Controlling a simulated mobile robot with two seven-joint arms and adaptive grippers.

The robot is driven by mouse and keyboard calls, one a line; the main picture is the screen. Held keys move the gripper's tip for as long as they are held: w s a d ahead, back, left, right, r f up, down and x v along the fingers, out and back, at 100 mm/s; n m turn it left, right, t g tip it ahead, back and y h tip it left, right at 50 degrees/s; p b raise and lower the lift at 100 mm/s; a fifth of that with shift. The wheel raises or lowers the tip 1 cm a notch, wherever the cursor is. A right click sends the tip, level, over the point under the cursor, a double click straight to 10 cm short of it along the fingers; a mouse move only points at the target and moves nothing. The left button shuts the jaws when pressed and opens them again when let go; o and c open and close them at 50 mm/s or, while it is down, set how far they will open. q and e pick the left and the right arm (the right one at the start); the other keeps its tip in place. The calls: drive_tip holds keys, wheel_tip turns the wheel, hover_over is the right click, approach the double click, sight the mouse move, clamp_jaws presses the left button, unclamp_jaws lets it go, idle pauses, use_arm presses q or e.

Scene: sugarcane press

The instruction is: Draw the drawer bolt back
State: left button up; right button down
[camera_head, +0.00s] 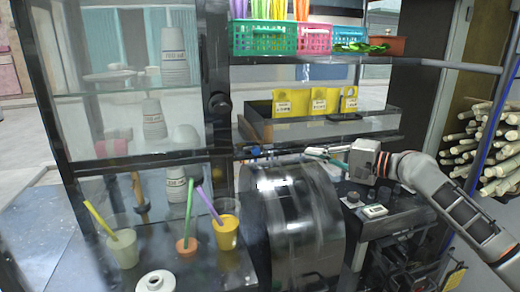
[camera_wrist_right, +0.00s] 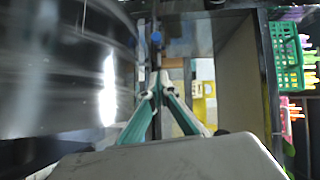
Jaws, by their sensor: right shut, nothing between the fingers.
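My right gripper (camera_head: 318,153) reaches in from the right above the dark metal drum, just below the front of the dark tray-like drawer (camera_head: 350,127). In the wrist view its teal fingers (camera_wrist_right: 156,92) are shut with nothing between them. A thin rod with a small blue knob (camera_wrist_right: 156,37) lies beyond the fingertips in that view and looks like the bolt. In the head view a small blue part (camera_head: 255,150) shows left of the fingertips, along the drawer's lower edge. I cannot tell whether the fingertips touch the rod. My left gripper is not in view.
The shiny drum (camera_head: 292,225) stands close beneath my right gripper. Cups with straws, such as the orange one (camera_head: 227,235), stand left. Yellow cards (camera_head: 292,103) stand in the drawer. Coloured baskets (camera_head: 262,38) sit on the shelf above. Cane stalks (camera_head: 490,150) are stacked right.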

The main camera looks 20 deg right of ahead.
drive_tip(key=shift+w+a, duration=0.15)
drive_tip(key=shift+w, duration=0.05)
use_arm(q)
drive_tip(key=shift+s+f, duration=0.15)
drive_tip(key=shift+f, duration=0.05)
use_arm(e)
drive_tip(key=shift+s, duration=0.1)
drive_tip(key=p+x, duration=0.1)
drive_tip(key=x, duration=0.3)
drive_tip(key=a+x, duration=0.1)
drive_tip(key=x, duration=0.3)
drive_tip(key=s+p+x, duration=0.1)
drive_tip(key=x, duration=0.3)
drive_tip(key=shift+s+a+f+p, duration=0.1)
drive_tip(key=shift+a+p, duration=0.2)
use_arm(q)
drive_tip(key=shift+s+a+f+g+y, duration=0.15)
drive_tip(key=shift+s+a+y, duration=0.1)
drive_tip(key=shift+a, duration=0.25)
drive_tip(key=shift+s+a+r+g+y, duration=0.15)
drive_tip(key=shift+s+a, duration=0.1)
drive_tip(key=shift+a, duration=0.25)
use_arm(e)
drive_tip(key=shift+a+f, duration=0.15)
drive_tip(key=shift+a, duration=0.35)
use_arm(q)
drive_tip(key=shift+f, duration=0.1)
